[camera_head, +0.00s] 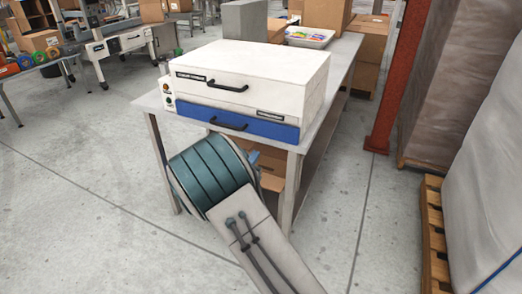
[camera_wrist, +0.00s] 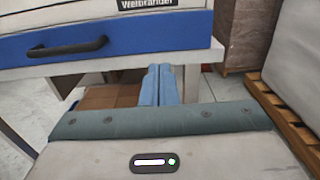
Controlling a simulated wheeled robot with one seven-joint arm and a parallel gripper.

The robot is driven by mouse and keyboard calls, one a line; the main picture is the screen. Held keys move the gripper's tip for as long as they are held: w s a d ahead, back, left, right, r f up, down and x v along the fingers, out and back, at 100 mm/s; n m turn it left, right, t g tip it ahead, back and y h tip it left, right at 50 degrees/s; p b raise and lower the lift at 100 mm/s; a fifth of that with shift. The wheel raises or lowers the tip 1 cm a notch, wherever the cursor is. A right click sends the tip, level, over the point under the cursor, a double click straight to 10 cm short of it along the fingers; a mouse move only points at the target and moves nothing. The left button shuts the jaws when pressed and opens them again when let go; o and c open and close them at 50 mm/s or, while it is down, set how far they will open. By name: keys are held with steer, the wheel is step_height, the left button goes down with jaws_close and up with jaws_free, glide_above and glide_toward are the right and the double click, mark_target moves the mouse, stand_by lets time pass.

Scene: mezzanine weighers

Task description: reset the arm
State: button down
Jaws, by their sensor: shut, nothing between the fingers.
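My gripper shows in the wrist view as two blue fingers (camera_wrist: 158,84) pressed together, with nothing between them. They point toward the table's front edge, below the blue drawer front. In the head view my arm reaches up from the bottom to the front of the table, and a small blue part of my gripper (camera_head: 257,158) shows just past its teal joint. The rest of my gripper is hidden there. A white machine with a blue drawer (camera_head: 238,123) stands on the table (camera_head: 317,128). Its black handles show, and the drawer looks closed.
Cardboard boxes (camera_head: 271,160) sit under the table. A red post (camera_head: 390,90) and wrapped pallets (camera_head: 487,160) stand at the right. A tray of colourful items (camera_head: 310,41) and a grey block are at the table's back.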

steer(key=s+d+r+m+g+h+p, duration=0.1)
steer(key=s+d+r+m+g, duration=0.4)
steer(key=s+d+m, duration=0.4)
steer(key=s+d+r+m+g+h+p, duration=0.1)
steer(key=s+d+r+m+g+h, duration=0.15)
steer(key=s+d+m+g, duration=0.75)
steer(key=s+a+r+m+y+p, duration=0.1)
steer(key=s+r+m+y, duration=0.2)
steer(key=s+m+y, duration=0.2)
steer(key=s+r+m+t+y+p, duration=0.1)
steer(key=s+m+y, duration=0.5)
steer(key=s, duration=0.6)
steer(key=shift+a+r+m+p, duration=0.4)
steer(key=shift+r+m+p, duration=0.15)
steer(key=shift+r, duration=0.5)
steer(key=shift+s, duration=0.1)
